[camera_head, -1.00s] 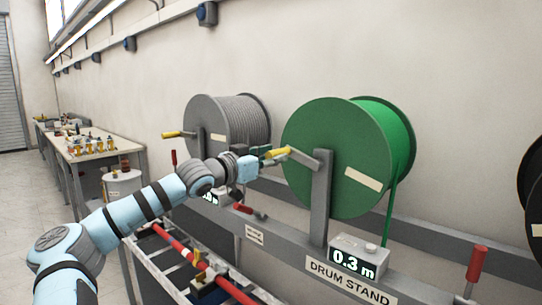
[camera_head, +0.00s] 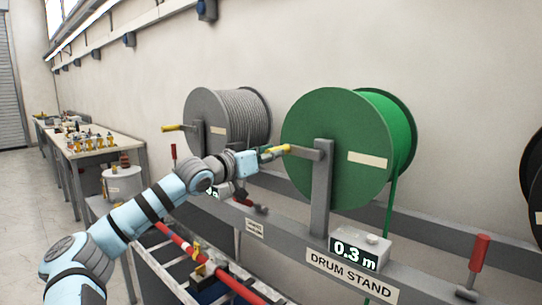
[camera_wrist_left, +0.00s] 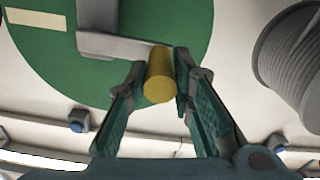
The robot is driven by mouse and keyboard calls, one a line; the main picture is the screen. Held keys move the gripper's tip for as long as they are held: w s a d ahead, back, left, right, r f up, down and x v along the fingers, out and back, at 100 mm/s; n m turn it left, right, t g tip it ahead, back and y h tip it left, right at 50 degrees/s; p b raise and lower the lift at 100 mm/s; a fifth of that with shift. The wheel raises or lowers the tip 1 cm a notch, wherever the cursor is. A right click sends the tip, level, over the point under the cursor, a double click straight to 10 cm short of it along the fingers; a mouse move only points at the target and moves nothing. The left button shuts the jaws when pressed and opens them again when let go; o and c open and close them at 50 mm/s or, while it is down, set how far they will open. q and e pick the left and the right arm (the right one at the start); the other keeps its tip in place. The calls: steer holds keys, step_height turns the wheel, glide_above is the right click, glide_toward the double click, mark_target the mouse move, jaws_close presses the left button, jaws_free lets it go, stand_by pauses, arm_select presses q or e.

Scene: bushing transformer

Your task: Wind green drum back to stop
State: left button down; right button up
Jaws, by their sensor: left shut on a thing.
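The green drum (camera_head: 335,175) stands on the drum stand (camera_head: 292,262), with green cable hanging down from its right side. Its grey crank arm (camera_head: 305,154) points left, and a yellow crank handle (camera_head: 280,149) sticks out at its end. My left gripper (camera_head: 268,153) is shut on the yellow handle. In the left wrist view the handle (camera_wrist_left: 158,78) lies between the two fingers of the gripper (camera_wrist_left: 165,88). The counter box (camera_head: 361,251) below the drum reads 0.3 m. My right gripper is not in view.
A grey cable drum (camera_head: 205,115) with its own yellow handle stands to the left. A red-handled lever (camera_head: 478,264) is at the right, near a dark drum (camera_head: 535,190). A workbench (camera_head: 95,148) with small parts stands at the far left.

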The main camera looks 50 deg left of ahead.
arm_select(q)
steer(key=shift+d+f+n+b, duration=0.2)
steer(key=shift+f+n+b, duration=0.5)
steer(key=shift+f+b, duration=0.2)
steer(key=shift+d+f+n+b, duration=0.15)
steer(key=shift+f+n+b, duration=0.55)
steer(key=shift+f+b, duration=0.15)
steer(key=shift+w+f, duration=0.1)
steer(key=shift+f, duration=0.05)
steer(key=c, duration=1.4)
jaws_free()
steer(key=shift+d, duration=0.1)
steer(key=shift+a, duration=0.2)
steer(key=r, duration=1)
steer(key=shift+d+r, duration=0.1)
steer(key=shift+d, duration=0.1)
